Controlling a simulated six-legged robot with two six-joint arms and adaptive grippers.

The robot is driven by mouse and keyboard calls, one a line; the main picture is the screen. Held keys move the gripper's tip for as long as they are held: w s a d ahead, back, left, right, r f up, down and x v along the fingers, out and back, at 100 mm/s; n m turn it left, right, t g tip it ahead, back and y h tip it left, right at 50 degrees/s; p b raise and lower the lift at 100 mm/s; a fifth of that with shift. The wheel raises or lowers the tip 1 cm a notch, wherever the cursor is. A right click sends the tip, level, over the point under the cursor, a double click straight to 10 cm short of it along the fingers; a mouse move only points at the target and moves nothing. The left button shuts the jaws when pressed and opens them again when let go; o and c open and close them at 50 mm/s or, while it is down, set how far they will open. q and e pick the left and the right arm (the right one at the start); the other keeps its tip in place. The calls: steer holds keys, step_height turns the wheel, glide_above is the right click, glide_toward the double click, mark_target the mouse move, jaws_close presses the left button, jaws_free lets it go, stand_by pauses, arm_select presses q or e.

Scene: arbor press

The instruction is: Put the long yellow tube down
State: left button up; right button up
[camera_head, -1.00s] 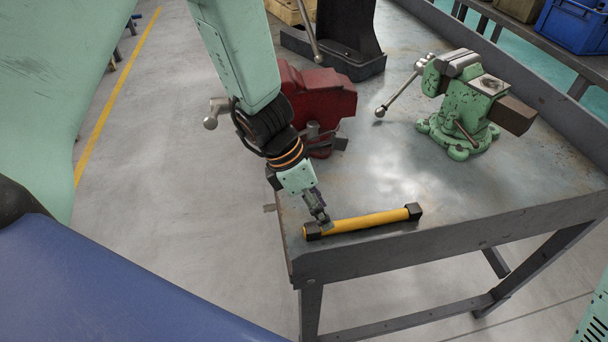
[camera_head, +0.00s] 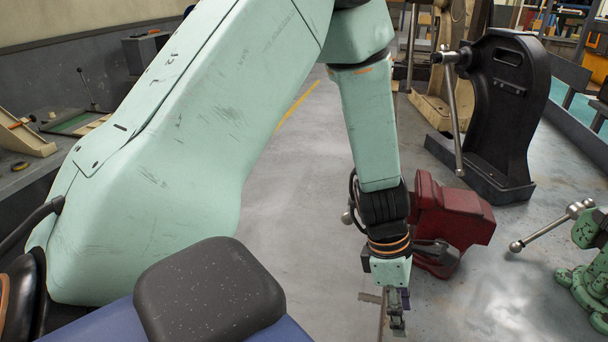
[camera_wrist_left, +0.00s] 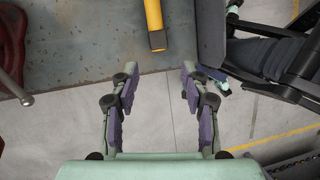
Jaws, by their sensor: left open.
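The long yellow tube (camera_wrist_left: 153,13) shows in the left wrist view, with its dark end cap (camera_wrist_left: 157,41) toward me. It lies on the grey bench top (camera_wrist_left: 90,45), and its far end is cut off by the picture. My left gripper (camera_wrist_left: 157,72) is open, with its two fingers spread and nothing between them. The tube's capped end is just ahead of the gap between the fingertips, apart from them. In the head view my left gripper (camera_head: 398,318) points down at the lower edge, and the tube is out of that picture. My right gripper is not in view.
A red vise (camera_head: 450,220) stands close to my left wrist. A green vise (camera_head: 588,270) is at the right edge. The black arbor press (camera_head: 505,100) with its lever stands behind. Open floor (camera_head: 290,220) lies left of the bench.

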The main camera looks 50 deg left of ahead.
arm_select(q)
steer(key=s+a+f+m+y, duration=0.2)
steer(key=s+f+m, duration=0.6)
steer(key=s+m, duration=0.3)
steer(key=s+a+f+m+y, duration=0.2)
steer(key=s+f+m, duration=0.5)
steer(key=s+m, duration=0.4)
steer(key=shift+f+m, duration=0.4)
steer(key=shift+m, duration=0.2)
steer(key=shift+s, duration=0.1)
